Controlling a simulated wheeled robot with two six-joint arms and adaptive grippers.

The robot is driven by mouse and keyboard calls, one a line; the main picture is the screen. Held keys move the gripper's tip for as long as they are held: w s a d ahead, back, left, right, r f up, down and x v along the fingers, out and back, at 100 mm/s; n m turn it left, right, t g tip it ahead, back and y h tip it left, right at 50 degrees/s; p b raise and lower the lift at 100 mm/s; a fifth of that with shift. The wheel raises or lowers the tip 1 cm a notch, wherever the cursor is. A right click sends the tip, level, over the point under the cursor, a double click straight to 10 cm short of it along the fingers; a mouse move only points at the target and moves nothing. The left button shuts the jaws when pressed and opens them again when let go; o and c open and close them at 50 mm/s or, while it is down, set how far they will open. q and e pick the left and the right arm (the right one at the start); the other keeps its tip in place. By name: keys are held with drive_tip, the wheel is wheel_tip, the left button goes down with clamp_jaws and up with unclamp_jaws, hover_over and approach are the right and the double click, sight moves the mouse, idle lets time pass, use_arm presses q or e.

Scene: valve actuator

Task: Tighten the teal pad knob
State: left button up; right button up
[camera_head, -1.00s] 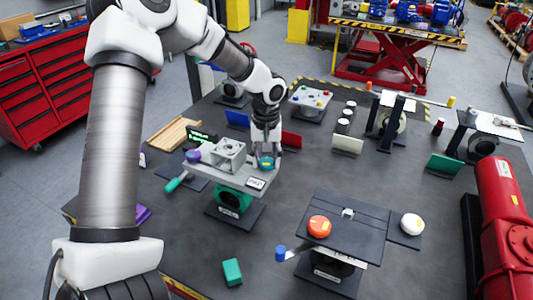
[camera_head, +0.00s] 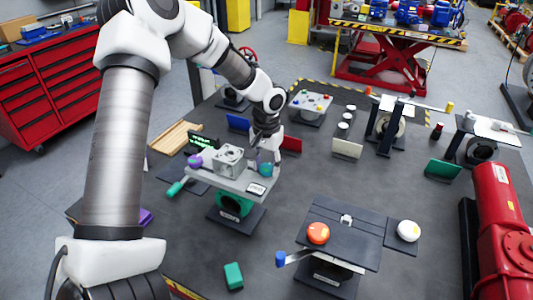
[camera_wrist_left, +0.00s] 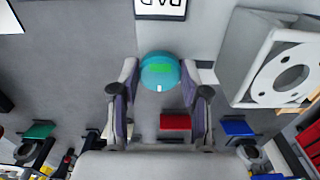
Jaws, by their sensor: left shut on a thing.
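The teal pad knob (camera_head: 265,169) sits at the right end of a light grey plate (camera_head: 230,180) on a stand with a green ring. It is round and bears a bright green mark. In the left wrist view the knob (camera_wrist_left: 160,72) lies between the fingertips. My left gripper (camera_head: 265,158) comes from above and is shut on the knob, with a finger on each side. A label reading PAD (camera_wrist_left: 160,8) is beside the knob. My right gripper is out of view.
A square grey housing (camera_head: 229,158) stands on the plate close to the gripper. A purple knob (camera_head: 195,162) and a teal handle (camera_head: 176,187) are at the plate's left. A table with an orange knob (camera_head: 318,233) stands to the right.

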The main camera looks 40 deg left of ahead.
sight(267, 168)
use_arm(q)
drive_tip(key=shift+f, duration=0.1)
drive_tip(key=o, duration=1.1)
drive_tip(key=shift+o, duration=0.2)
wheel_tip(267, 168, up, 12)
drive_tip(key=shift+w, duration=0.1)
